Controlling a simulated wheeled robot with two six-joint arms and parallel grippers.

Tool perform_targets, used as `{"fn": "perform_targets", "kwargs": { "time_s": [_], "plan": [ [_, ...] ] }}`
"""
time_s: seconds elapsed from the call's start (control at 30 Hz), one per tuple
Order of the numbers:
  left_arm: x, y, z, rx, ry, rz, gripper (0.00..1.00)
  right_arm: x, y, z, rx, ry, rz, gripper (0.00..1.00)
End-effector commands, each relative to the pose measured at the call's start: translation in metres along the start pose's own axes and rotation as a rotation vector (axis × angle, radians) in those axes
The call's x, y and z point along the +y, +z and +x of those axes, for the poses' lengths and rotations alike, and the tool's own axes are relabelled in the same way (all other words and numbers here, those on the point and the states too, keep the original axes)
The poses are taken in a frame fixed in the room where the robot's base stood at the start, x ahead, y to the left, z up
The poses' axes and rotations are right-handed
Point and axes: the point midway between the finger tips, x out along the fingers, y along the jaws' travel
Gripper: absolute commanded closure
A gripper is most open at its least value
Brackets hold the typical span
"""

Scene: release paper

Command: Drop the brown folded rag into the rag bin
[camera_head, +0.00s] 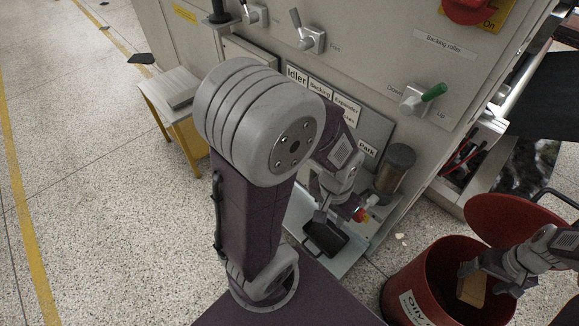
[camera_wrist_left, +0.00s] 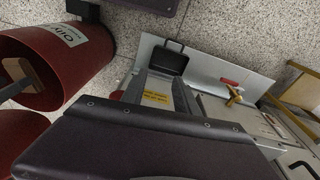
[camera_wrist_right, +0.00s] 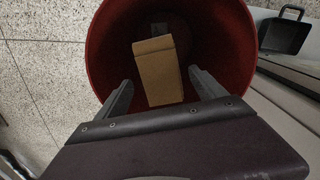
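The brown folded rag (camera_head: 472,290) is at the mouth of the red rag bin (camera_head: 403,283), labelled "Oily". In the right wrist view the rag (camera_wrist_right: 158,72) lies between the fingers of my right gripper (camera_wrist_right: 162,88), with a visible gap on each side. My right gripper (camera_head: 490,281) is open and points down into the bin. I cannot tell whether the rag rests on anything. My left gripper (camera_head: 338,212) appears open and empty above a black pan (camera_head: 325,239). The left wrist view also shows the bin (camera_wrist_left: 85,65) at its left side.
The bin's red lid (camera_head: 510,222) stands open at the back. A grey machine with levers and labels fills the back. A metal cylinder (camera_head: 394,170) stands near the low shelf. A yellow-sided stand (camera_head: 185,135) is at the left. The speckled floor at the left is clear.

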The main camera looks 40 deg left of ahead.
Motion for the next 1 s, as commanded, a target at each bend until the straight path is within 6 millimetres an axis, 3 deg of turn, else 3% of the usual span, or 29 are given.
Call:
{"fn": "perform_targets", "kwargs": {
  "time_s": [0.33,0.7,1.0],
  "plan": [
    [0.000,0.000,-0.003,0.000,0.000,0.000,0.64,0.000,0.000,-0.004,0.000,0.000,0.000,0.14],
    [0.001,-0.005,-0.047,0.000,0.000,0.000,0.64,0.000,0.000,-0.080,0.001,0.001,0.000,0.14],
    [0.001,-0.005,-0.050,0.000,0.000,0.000,0.64,0.000,0.000,-0.091,0.000,0.000,0.000,0.14]
  ]
}}
